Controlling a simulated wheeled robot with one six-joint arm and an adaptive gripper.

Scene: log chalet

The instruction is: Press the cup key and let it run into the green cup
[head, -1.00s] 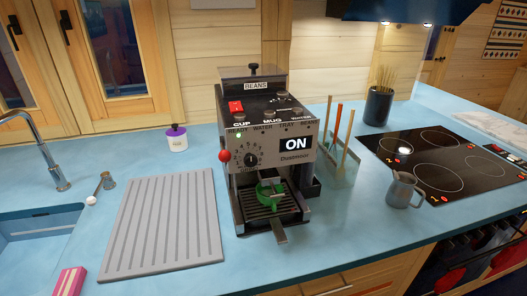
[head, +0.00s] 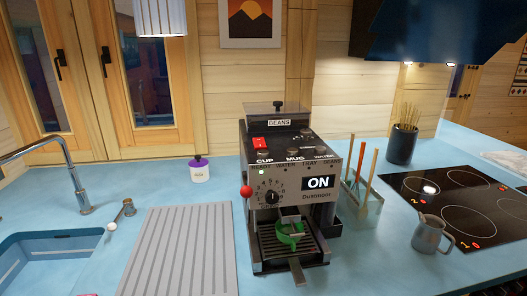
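The coffee machine (head: 292,185) stands on the blue counter, with its display reading ON and a green light lit on its front. Its top panel has a red switch and keys; the cup key (head: 264,153) is the one above the CUP label, left of the MUG key (head: 294,150). The green cup (head: 288,236) is on the drip tray (head: 272,243) under the spout, partly hidden by the spout. My gripper is not in view.
A grey ribbed drainboard (head: 180,255) and a sink (head: 40,255) lie to the left. A holder with several sticks (head: 360,190) stands close on the right, then a metal jug (head: 430,235) and a black hob (head: 470,195). A white jar (head: 199,172) stands behind left.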

